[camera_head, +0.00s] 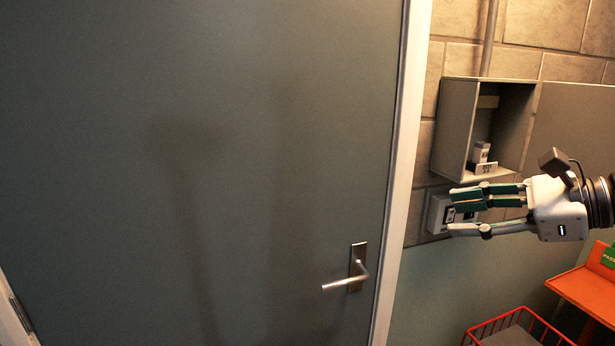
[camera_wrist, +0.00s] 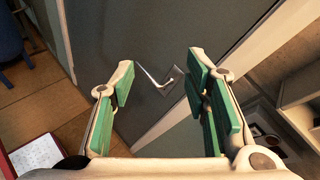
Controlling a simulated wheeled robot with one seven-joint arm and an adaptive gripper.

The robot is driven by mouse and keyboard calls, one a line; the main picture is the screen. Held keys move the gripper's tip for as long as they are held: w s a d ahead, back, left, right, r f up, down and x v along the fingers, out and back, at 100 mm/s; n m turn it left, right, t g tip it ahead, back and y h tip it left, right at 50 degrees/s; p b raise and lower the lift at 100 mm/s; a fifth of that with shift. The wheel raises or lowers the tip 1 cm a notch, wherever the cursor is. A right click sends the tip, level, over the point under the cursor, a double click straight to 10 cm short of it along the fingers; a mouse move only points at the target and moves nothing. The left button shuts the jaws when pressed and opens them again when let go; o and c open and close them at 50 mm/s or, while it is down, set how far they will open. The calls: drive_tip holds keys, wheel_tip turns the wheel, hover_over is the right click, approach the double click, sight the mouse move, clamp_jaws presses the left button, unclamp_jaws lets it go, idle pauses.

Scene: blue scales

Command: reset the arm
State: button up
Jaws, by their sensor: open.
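My gripper (camera_head: 455,210) is at the right of the head view, pointing left, in front of the wall beside the door frame. Its fingers are spread apart with nothing between them. In the wrist view my gripper (camera_wrist: 158,80) shows two green-padded fingers, open and empty. Between and beyond them is the silver door handle (camera_wrist: 155,78), apart from the fingers. The door handle (camera_head: 347,278) also shows in the head view, below and left of my gripper. The grey door (camera_head: 200,150) looks closed in its white frame (camera_head: 402,160).
A grey open box (camera_head: 455,130) on the wall holds a small white item (camera_head: 481,152). A socket-like box (camera_head: 437,212) is partly behind my gripper. A red wire basket (camera_head: 500,322) and an orange table (camera_head: 588,290) stand at lower right.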

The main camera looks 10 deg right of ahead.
drive_tip(key=s+a+f+n+g+h, duration=0.2)
drive_tip(key=a+n, duration=0.5)
drive_tip(key=n, duration=0.5)
drive_tip(key=s+a+f+n+g+h, duration=0.3)
drive_tip(key=s+a+n+h, duration=0.3)
drive_tip(key=n, duration=0.5)
drive_tip(key=s+a+f, duration=0.1)
drive_tip(key=s+a, duration=0.1)
drive_tip(key=shift+s+f+n, duration=0.25)
drive_tip(key=shift+s+n, duration=0.1)
drive_tip(key=shift+n, duration=0.05)
drive_tip(key=shift+a, duration=0.1)
